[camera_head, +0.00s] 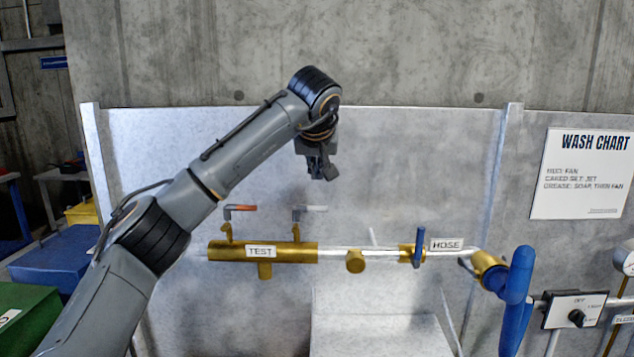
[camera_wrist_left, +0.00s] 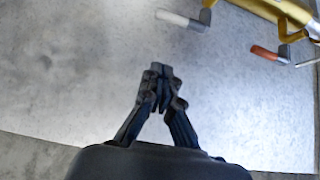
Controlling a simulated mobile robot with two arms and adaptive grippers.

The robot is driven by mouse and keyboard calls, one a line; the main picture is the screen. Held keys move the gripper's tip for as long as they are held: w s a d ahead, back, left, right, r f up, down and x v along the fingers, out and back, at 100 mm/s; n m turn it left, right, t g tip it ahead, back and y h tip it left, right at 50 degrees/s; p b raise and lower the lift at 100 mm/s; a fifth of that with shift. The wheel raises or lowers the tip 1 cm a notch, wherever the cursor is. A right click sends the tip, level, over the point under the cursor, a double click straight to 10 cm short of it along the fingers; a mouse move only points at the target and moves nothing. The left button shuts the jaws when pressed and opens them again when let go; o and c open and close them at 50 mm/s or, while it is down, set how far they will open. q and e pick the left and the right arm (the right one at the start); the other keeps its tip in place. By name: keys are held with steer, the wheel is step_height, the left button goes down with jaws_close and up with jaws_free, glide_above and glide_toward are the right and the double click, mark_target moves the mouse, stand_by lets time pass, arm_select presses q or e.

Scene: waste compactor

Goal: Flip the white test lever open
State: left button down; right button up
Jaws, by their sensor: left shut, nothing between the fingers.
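The white test lever (camera_head: 313,208) stands on the right end of the brass TEST body (camera_head: 222,251). Its handle points right, roughly parallel to the pipe. It also shows near the top of the left wrist view (camera_wrist_left: 180,19). My right gripper is not in view.
A red-handled lever (camera_head: 243,208) stands to the left of the white one. A grey panel (camera_head: 400,160) stands behind. A wash chart (camera_head: 582,175) hangs at right.

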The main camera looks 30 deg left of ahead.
arm_select(q)
steer(key=shift+w+a+f+p, duration=0.15)
steer(key=shift+w+f+p, duration=0.2)
steer(key=shift+f+p, duration=0.6)
steer(key=shift+w+a+f+p, duration=0.2)
steer(key=shift+w+f+p, duration=0.15)
steer(key=shift+f, duration=1.1)
steer(key=shift+w+a+f+p, duration=0.15)
steer(key=shift+w+f+p, duration=0.15)
steer(key=shift+f+p, duration=0.65)
steer(key=shift+f, duration=0.35)
